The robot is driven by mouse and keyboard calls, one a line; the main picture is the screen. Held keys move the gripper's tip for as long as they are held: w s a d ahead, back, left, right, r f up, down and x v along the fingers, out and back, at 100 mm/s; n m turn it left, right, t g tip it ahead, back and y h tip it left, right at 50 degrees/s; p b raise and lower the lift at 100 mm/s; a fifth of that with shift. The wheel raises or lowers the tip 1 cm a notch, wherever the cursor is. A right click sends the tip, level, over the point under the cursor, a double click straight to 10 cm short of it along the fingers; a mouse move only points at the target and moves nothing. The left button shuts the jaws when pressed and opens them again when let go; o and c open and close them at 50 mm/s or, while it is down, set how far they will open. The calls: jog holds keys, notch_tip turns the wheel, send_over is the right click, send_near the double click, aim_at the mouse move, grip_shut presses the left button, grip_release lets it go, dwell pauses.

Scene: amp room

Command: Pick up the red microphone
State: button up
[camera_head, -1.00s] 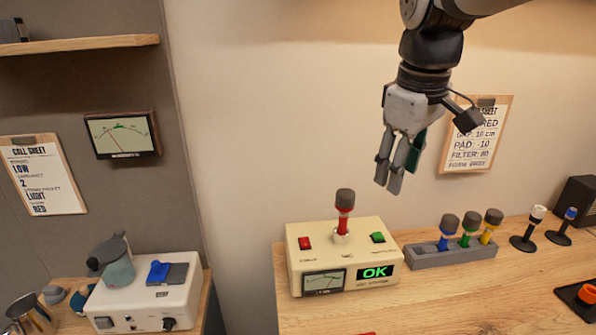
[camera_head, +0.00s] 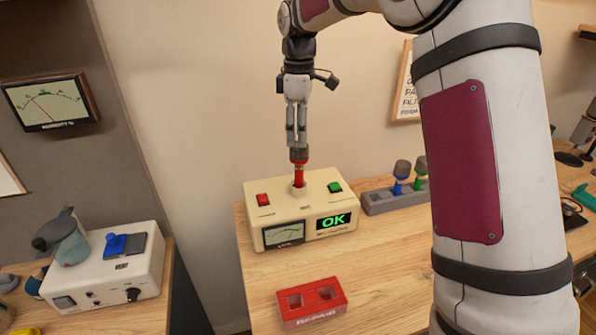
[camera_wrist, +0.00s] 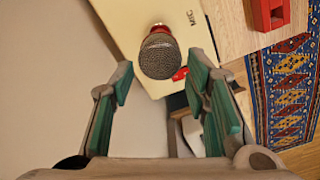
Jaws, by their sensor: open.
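The red microphone (camera_head: 299,173) stands upright in the socket on top of the cream tester box (camera_head: 330,205), whose display reads OK. Its dark grille head points up. My gripper (camera_head: 297,146) is directly above it, fingers pointing down, with the fingertips at about the top of the head. In the wrist view the microphone's round grille (camera_wrist: 160,56) lies between the two open fingers (camera_wrist: 161,84), apart from both, beyond their tips or level with them; I cannot tell which. Most of the red body is hidden under the head there.
A red two-slot holder (camera_head: 311,303) sits on the wooden table in front of the box. A grey rack (camera_head: 379,203) with blue and green microphones stands to the right. A white box (camera_head: 140,268) stands on the left table. My arm covers the right side.

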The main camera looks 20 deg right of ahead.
aim_at(299, 165)
notch_tip(299, 165, down, 10)
jog(key=shift+f+p, duration=0.1)
jog(key=shift+p, duration=0.9)
grip_shut()
